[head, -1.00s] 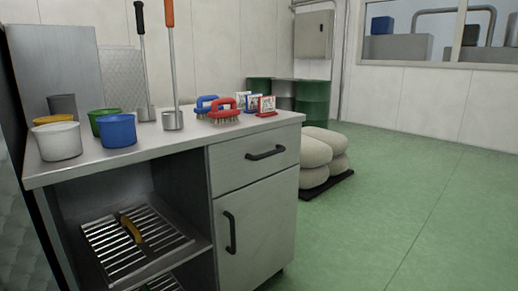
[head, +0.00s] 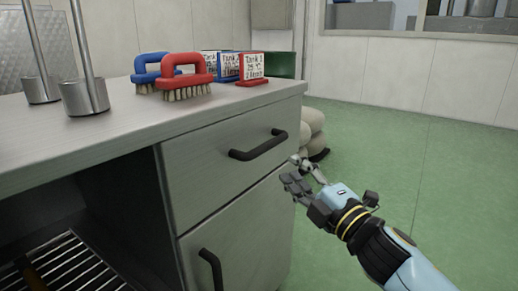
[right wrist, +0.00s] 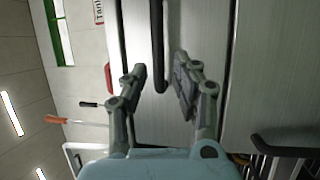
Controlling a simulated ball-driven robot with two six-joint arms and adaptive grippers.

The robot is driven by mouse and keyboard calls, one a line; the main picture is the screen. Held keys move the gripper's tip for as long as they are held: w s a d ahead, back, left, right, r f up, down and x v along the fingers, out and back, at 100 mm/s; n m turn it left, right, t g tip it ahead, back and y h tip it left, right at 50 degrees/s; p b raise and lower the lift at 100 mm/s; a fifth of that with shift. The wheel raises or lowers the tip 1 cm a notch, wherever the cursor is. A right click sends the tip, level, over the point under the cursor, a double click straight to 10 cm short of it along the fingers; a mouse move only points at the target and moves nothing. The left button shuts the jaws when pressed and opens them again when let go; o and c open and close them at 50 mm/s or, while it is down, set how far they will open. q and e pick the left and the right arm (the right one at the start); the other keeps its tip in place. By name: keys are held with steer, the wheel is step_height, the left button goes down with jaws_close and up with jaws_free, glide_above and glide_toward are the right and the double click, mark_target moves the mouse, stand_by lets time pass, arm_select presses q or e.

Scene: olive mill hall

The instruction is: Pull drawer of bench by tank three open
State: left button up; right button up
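The bench drawer (head: 215,165) is shut, its front flush with the bench. Its dark bar handle (head: 258,146) also shows in the right wrist view (right wrist: 158,45). My right gripper (head: 300,176) is in front of the bench, right of the handle and slightly below it in the head view. Its fingers (right wrist: 160,78) are spread and empty. In the right wrist view the handle's bar lies in line with the gap between them. No contact with the handle is visible. My left gripper is not in view.
A cupboard door with a dark handle (head: 211,270) is below the drawer. On the bench top (head: 130,135) stand a red brush (head: 187,78), a blue brush (head: 150,70), tank signs (head: 240,68) and metal ladles (head: 85,95). Green floor (head: 440,185) is clear to the right.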

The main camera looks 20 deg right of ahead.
mark_target(268, 145)
steer(key=x, duration=1)
steer(key=shift+w+a+r, duration=0.1)
steer(key=shift+w+r, duration=0.1)
steer(key=shift+w, duration=0.1)
jaws_close()
